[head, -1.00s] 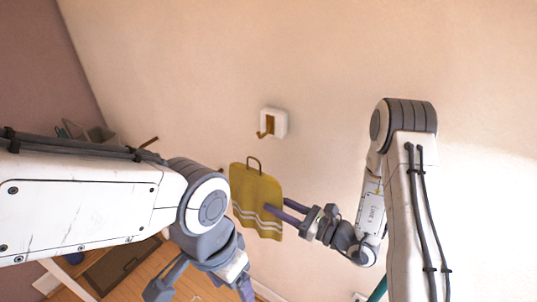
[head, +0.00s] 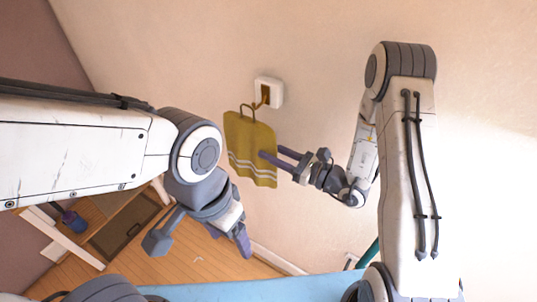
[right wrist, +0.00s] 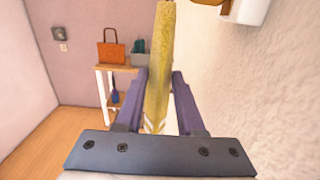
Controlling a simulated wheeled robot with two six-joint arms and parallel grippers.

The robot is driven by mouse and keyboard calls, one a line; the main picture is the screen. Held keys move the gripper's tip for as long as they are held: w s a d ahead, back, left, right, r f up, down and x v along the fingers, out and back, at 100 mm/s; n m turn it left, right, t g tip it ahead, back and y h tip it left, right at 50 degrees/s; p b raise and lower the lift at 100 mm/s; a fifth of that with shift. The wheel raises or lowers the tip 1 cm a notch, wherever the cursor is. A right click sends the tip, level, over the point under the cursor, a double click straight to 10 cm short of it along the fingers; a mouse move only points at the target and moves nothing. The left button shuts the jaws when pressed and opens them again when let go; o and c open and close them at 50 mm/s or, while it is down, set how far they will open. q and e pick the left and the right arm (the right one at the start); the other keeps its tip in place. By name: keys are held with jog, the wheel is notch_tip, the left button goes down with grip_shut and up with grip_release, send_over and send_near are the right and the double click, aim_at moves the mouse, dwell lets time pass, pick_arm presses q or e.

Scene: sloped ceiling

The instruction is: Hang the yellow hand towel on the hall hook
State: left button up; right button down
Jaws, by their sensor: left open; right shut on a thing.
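The yellow hand towel (head: 250,140), with white stripes near its bottom edge, hangs upright by the wall in the head view. A dark loop (head: 247,107) stands up from its top edge. My right gripper (head: 271,153) is shut on the towel's right side, one finger in front and one behind. In the right wrist view the towel (right wrist: 160,65) is edge-on between the fingers. The brown hall hook (head: 265,95) sits on a white wall plate (head: 276,90). The loop is beside the hook's tip; I cannot tell whether they touch. My left gripper (head: 200,240) is open and empty, lower left.
A light-blue surface (head: 250,289) lies along the head view's bottom. The wall around the hook is clear.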

jog(key=shift+w+d+f, duration=0.1)
jog(key=shift+w+d, duration=0.45)
jog(key=shift+w, duration=0.2)
jog(key=shift+w+d+f, duration=0.1)
jog(key=shift+w+d, duration=0.4)
jog(key=shift+w, duration=0.2)
jog(key=shift+w+d+f+b, duration=0.4)
jog(key=shift+w+f+b, duration=0.2)
jog(key=shift+f+b, duration=0.25)
jog(key=shift+c, duration=2.2)
grip_release()
